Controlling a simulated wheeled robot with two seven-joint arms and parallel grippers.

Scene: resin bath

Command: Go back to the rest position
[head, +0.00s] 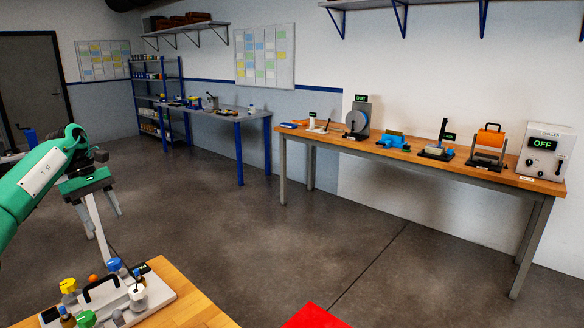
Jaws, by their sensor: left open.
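My left arm, green, comes in from the left edge in the head view. My left gripper (103,224) points down with its fingers apart, above and behind the white apparatus on the near wooden table. A pale upright strip shows by the fingers and runs down toward the apparatus; I cannot tell whether they touch. The white apparatus (158,290) has a black handle and several coloured knobs in yellow, blue, green and white. My right gripper is not in view.
The near table (190,303) fills the bottom left, and a red object (315,318) shows at the bottom edge. A long wooden bench (400,152) with devices stands at the right wall, including a box reading OFF (543,150). The floor (270,230) between is clear.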

